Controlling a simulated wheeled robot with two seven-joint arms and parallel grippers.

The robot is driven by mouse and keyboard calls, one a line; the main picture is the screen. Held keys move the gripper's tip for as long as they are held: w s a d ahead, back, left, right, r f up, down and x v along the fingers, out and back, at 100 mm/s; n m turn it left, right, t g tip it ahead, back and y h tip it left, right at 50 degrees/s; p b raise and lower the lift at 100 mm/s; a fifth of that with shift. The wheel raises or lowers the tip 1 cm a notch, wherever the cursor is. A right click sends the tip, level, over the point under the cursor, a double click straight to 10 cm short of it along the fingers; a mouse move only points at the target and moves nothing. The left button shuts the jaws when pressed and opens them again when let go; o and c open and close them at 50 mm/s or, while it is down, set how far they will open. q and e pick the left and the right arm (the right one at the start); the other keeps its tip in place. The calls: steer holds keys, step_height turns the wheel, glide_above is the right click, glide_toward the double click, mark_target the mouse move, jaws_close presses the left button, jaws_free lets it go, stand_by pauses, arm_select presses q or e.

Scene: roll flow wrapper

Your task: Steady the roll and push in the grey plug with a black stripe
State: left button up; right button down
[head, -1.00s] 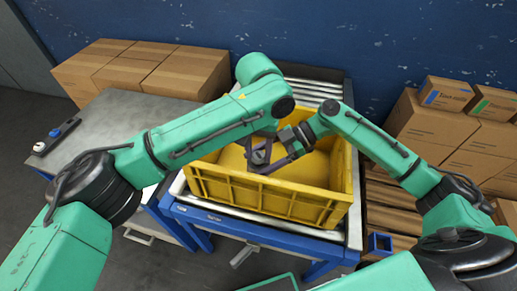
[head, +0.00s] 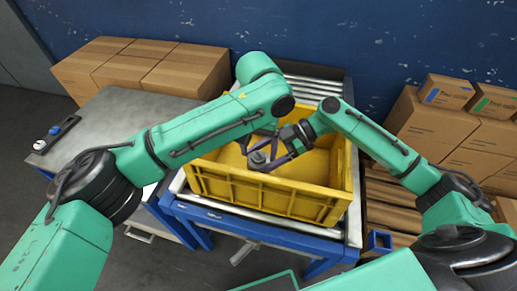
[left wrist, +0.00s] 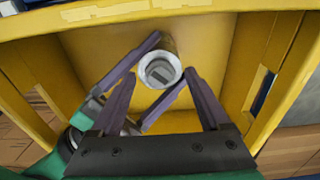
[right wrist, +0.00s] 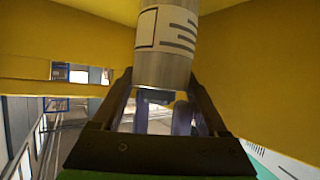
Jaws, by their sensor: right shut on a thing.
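The roll (right wrist: 167,40) is a pale cylinder with a printed label, inside the yellow crate. Its end shows in the left wrist view (left wrist: 170,62) as a light ring with a grey plug (left wrist: 159,73) in its middle; I cannot make out the black stripe or the plug's depth. In the right wrist view, a dark piece shows at the roll's end. My right gripper (right wrist: 160,90) is shut on the roll, one finger on each side. My left gripper (left wrist: 159,73) is open and empty, its fingertips apart near the plug end. In the head view both grippers meet over the crate.
The yellow crate (head: 262,196) stands on a roller conveyor with a blue frame (head: 250,230); its walls surround the work. A grey table (head: 125,125) is at left. Cardboard boxes (head: 135,68) stand behind it, and more boxes (head: 445,125) are at right.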

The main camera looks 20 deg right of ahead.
arm_select(q)
step_height(320, 180, up, 12)
stand_by(0.4)
stand_by(0.3)
arm_select(e)
jaws_free()
